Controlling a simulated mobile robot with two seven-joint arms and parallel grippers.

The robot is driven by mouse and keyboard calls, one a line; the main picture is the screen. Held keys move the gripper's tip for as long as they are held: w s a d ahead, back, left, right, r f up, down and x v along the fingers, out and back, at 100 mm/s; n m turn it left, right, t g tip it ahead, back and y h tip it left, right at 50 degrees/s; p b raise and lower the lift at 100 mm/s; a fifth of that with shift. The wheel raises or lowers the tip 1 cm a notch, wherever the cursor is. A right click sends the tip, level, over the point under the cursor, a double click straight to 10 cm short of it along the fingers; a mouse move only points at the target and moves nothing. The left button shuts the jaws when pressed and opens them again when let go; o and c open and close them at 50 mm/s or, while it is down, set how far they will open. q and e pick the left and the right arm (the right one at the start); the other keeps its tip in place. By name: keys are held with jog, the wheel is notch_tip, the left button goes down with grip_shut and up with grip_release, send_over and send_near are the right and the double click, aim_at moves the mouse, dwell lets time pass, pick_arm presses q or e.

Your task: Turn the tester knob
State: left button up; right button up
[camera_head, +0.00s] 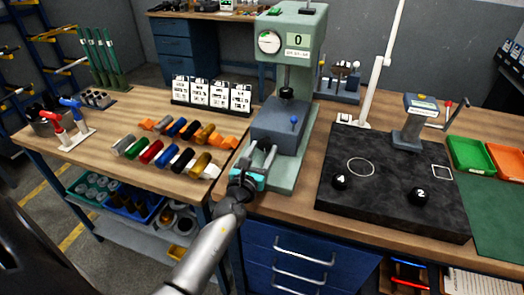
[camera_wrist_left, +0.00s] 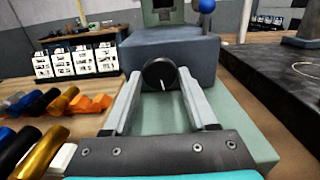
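The tester (camera_head: 288,85) is a grey-green machine with a round dial, a display reading 0, and a dark grey block (camera_head: 277,120) on its base. In the left wrist view, a black round knob (camera_wrist_left: 159,74) with a white mark sits on the front of the block (camera_wrist_left: 185,52). The white mark points nearly straight down, tilted slightly. My left gripper (camera_head: 260,155) is in front of the block. In the left wrist view, its two fingers (camera_wrist_left: 160,82) are open, one on each side of the knob, with visible gaps. My right gripper is out of view.
Several coloured cylinders (camera_head: 165,150) lie on the wooden bench left of the tester. White labelled boxes (camera_head: 212,94) stand behind them. A black slab (camera_head: 385,190) with knobs lies to the right.

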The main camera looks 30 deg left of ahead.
pick_arm(q)
grip_shut()
jog(key=shift+m+p, duration=0.55)
jog(key=shift+m, duration=1.25)
jog(key=shift+o, duration=2.3)
grip_release()
jog(key=shift+s+d, duration=0.1)
jog(key=shift+s, duration=0.4)
jog(key=v, duration=1.4)
jog(key=shift+s, duration=0.15)
